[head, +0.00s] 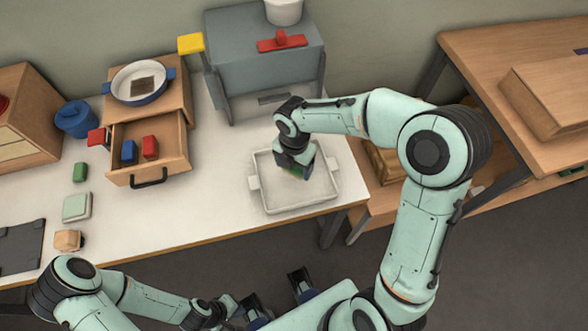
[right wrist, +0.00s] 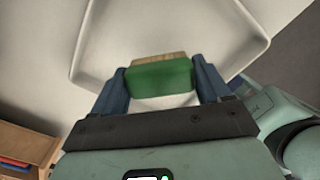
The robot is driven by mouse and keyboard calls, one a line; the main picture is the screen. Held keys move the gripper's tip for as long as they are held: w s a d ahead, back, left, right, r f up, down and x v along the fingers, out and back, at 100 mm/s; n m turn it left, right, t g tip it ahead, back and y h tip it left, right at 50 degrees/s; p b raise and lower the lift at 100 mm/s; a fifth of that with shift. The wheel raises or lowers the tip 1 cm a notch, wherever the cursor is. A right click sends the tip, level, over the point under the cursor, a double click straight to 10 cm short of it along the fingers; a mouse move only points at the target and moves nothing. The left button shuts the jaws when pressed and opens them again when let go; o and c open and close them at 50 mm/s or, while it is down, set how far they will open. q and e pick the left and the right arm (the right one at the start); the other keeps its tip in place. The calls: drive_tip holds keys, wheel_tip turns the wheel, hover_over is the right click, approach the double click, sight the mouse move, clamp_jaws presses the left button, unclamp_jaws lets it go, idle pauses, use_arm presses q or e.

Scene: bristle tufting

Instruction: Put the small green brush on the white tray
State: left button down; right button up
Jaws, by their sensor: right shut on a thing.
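The small green brush (right wrist: 160,77), a green block with a tan strip along its far side, is between the two fingers of my right gripper (right wrist: 162,85) in the right wrist view. In the head view my right gripper (head: 296,170) points down over the white tray (head: 302,209), and a bit of green shows at its fingertips. I cannot tell whether the brush touches the tray floor. The tray looks otherwise empty. My left gripper (head: 276,295) is open and empty at the bottom of the head view, off the table's front edge.
A grey box-shaped unit (head: 262,65) stands behind the tray. To the left are an open wooden drawer (head: 175,165) with blue and red blocks, a blue pot (head: 76,120), a green block (head: 80,172) and a pale green block (head: 77,208). The table between drawer and tray is clear.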

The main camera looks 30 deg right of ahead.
sight(294, 171)
drive_tip(key=shift+f, duration=1.45)
drive_tip(key=shift+f, duration=0.1)
drive_tip(key=o, duration=1)
wheel_tip(294, 171, up, 11)
drive_tip(key=shift+f+p, duration=0.15)
drive_tip(key=shift+p, duration=0.5)
drive_tip(key=shift+r, duration=0.8)
